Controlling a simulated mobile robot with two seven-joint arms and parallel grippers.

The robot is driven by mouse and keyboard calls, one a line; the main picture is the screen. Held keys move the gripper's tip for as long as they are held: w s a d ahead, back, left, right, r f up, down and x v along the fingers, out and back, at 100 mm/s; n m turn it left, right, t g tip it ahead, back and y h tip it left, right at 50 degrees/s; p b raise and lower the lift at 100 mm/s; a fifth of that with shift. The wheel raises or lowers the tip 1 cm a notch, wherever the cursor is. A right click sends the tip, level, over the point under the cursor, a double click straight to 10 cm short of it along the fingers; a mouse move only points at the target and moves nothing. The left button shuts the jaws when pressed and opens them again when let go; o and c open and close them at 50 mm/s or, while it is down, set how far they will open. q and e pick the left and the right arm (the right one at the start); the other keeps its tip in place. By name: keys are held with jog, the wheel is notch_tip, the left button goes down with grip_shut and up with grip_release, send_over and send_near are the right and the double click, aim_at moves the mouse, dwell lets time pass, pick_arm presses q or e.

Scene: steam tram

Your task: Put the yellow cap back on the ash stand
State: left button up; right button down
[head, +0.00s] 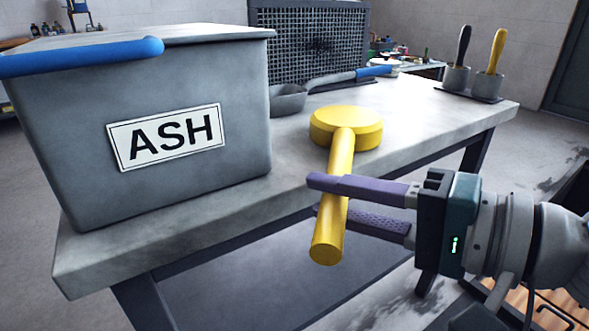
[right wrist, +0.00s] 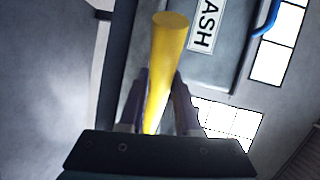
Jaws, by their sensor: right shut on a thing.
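The yellow cap (head: 346,126) has a thick round head and a long yellow stem pointing towards me. My right gripper (head: 330,200) is shut on the stem, one purple finger on each side. The head appears over the bench top (head: 420,125) near its front edge; I cannot tell whether it touches. The stem's free end (head: 327,250) hangs past the front edge. In the right wrist view the stem (right wrist: 168,55) stands between the fingers, and the head is hidden. A grey bin (head: 230,110) labelled ASH stands on the bench to the left. My left gripper is not in view.
A blue bar (head: 90,57) runs along the bin's front. Behind the cap lie a grey scoop (head: 288,99) with a blue handle and a dark mesh panel (head: 310,45). Two handled tools stand in grey cups (head: 488,86) at the far right.

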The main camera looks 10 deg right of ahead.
jog(key=shift+f, duration=0.15)
jog(key=c, duration=0.6)
grip_release()
